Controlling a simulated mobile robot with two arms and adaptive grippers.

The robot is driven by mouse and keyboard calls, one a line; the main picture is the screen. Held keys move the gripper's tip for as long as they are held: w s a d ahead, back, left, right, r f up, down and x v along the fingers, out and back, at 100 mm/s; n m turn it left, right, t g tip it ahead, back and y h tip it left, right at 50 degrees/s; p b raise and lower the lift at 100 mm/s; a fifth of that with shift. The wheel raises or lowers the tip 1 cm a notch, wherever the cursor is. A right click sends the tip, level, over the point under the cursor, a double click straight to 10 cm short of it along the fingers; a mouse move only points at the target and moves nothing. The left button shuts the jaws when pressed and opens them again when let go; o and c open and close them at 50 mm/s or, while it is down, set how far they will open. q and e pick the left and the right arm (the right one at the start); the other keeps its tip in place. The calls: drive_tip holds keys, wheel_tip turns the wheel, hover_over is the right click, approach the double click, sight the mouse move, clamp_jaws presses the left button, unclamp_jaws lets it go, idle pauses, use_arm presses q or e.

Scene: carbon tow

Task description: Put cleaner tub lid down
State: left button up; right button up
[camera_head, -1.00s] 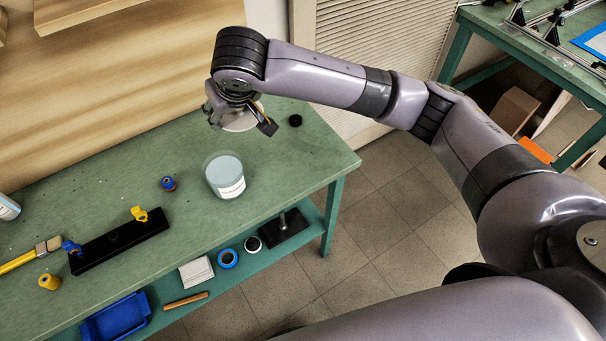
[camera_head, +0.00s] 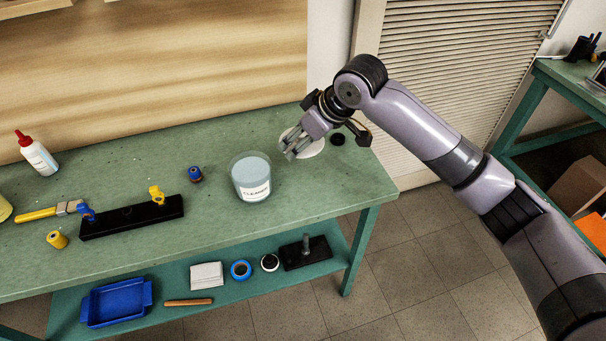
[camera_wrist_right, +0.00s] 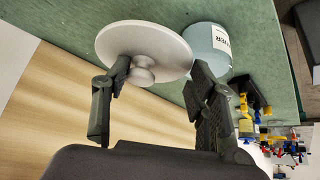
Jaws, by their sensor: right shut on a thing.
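The cleaner tub (camera_head: 250,180) stands upright and open on the green bench, with pale blue contents and a white label. It also shows in the right wrist view (camera_wrist_right: 208,40). The tub lid (camera_head: 314,147) is a white disc with a knob, just right of the tub and apart from it. My right gripper (camera_head: 297,150) is shut on the lid and partly hides it. In the right wrist view the lid (camera_wrist_right: 140,45) has its knob beside one finger. I cannot tell whether the lid touches the bench. My left gripper is not in view.
A blue spool (camera_head: 195,174) and a black bar (camera_head: 130,218) with clamps lie left of the tub. The bench's right edge (camera_head: 385,196) is close. The bench front right of the tub is clear.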

wheel_tip(320, 180, down, 12)
drive_tip(key=shift+r, duration=0.1)
idle(0.4)
drive_tip(key=o, duration=0.8)
drive_tip(key=shift+o, duration=0.4)
drive_tip(key=v, duration=1.2)
